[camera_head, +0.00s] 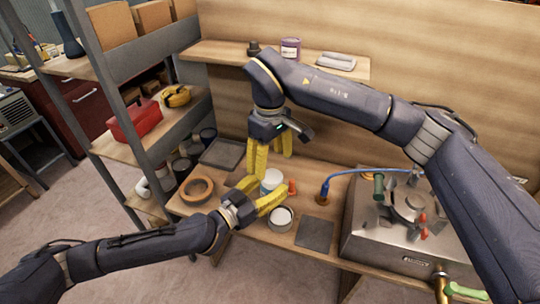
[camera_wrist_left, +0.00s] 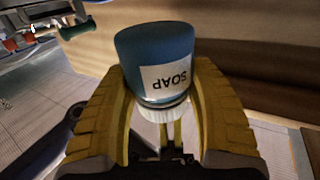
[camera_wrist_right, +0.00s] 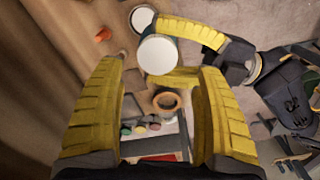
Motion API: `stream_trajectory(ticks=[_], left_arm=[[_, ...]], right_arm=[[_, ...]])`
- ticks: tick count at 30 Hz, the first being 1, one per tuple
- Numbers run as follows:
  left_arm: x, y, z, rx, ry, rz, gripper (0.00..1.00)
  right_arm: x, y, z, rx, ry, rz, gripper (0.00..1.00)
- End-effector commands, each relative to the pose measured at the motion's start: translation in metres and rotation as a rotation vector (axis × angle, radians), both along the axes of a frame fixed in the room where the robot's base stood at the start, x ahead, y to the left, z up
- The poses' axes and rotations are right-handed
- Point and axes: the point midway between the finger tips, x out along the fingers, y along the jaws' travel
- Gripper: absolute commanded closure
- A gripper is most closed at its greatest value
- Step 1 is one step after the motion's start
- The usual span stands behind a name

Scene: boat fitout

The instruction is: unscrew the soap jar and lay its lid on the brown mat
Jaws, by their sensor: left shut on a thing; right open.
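The soap jar (camera_wrist_left: 155,55) is blue with a white SOAP label and a white lid (camera_wrist_right: 158,54). In the head view the jar (camera_head: 271,181) stands over the bench, its lid facing up. My left gripper (camera_head: 268,200) is shut around the jar's sides. Whether the jar's base touches the bench is hidden. My right gripper (camera_head: 270,160) is open and empty above and behind the jar, pointing down; the lid shows beyond its fingertips in the right wrist view. A flat dark grey-brown square (camera_head: 315,234), perhaps the mat, lies bare at the bench front.
A round pale-topped container (camera_head: 281,218) stands just in front of the jar. An orange piece (camera_head: 292,187) and a blue hose (camera_head: 345,174) are to its right. A brown ring (camera_head: 197,190) lies left. A metal unit (camera_head: 395,235) fills the right; a shelf (camera_head: 350,68) hangs behind.

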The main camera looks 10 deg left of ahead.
Motion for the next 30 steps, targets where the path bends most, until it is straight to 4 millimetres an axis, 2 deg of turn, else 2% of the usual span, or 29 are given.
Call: stream_trajectory(ticks=[6, 15, 30], left_arm=[[0.0, 0.0, 0.001, -0.001, -0.002, 0.0, 1.0], [0.0, 0.0, 0.001, -0.001, -0.002, 0.0, 1.0], [0.0, 0.0, 0.001, -0.001, -0.002, 0.0, 1.0]], right_arm=[[-0.001, 0.0, -0.03, 0.001, 0.004, 0.001, 0.29], [0.0, 0.0, -0.057, 0.001, 0.004, 0.001, 0.29], [0.0, 0.0, -0.064, 0.002, 0.002, 0.002, 0.3]])
